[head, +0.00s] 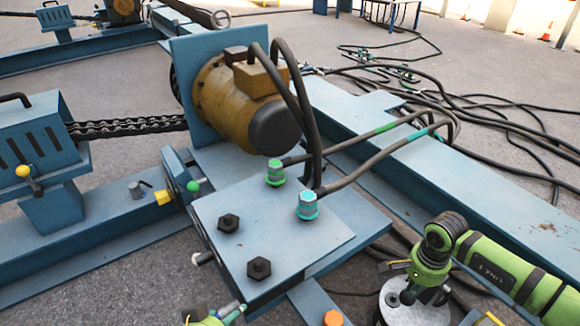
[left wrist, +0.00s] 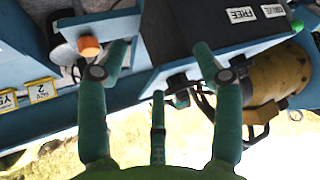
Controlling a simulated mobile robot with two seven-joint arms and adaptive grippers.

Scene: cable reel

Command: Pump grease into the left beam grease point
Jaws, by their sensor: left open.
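An orange cap (head: 333,318) sits low on the blue frame; in the left wrist view an orange cap (left wrist: 88,46) shows beside the left finger, outside the grasp. I cannot tell whether it is the left beam grease point. My left gripper (left wrist: 162,55) is open, its green fingers spread and nothing between them, in front of a dark box labelled FREE (left wrist: 242,15). Only part of it shows at the head view's bottom edge (head: 218,314). My right gripper (head: 428,280) is at the lower right, over a round grey perforated lid (head: 412,308). Its fingertips are unclear.
A yellow motor (head: 245,95) stands on the blue frame, with black hoses running to green fittings (head: 307,205). A flat plate with dark bolts (head: 259,267) lies in front. Loose hoses (head: 480,105) lie across the floor behind.

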